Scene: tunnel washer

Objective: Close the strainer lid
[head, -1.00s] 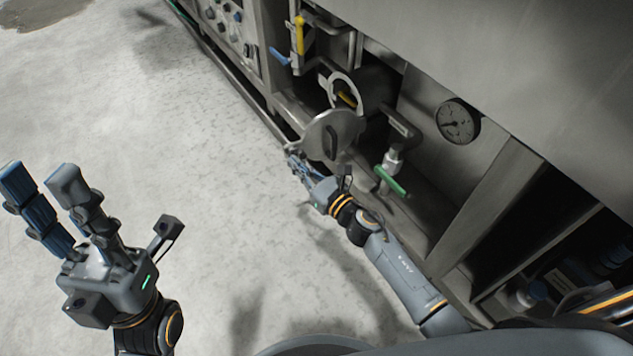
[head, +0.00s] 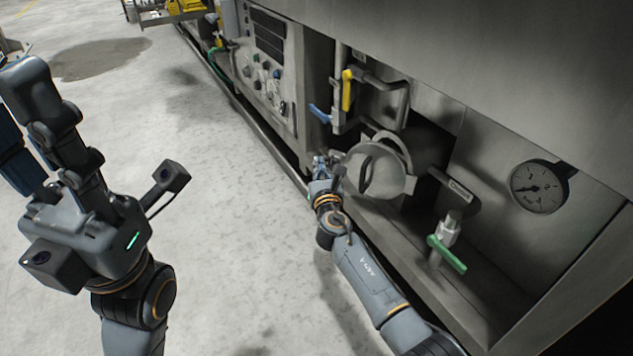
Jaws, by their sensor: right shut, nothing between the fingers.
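The strainer lid (head: 385,176) is a round grey metal disc with a dark handle bar across its face. It stands upright in front of the strainer's ring (head: 398,143), whose rim shows behind the lid's top and right edge. The lid looks slightly ajar; I cannot tell the exact gap. My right gripper (head: 321,163) is shut and empty at the lid's left edge; whether it touches the lid is unclear. My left gripper (head: 22,122) is open and empty at the left, far from the lid, with its fingers partly cut off by the picture edge.
A yellow-handled valve (head: 348,90) and a blue lever (head: 319,114) are left of and above the lid. A control panel (head: 268,80) is further back. The floor (head: 225,190) at left is clear.

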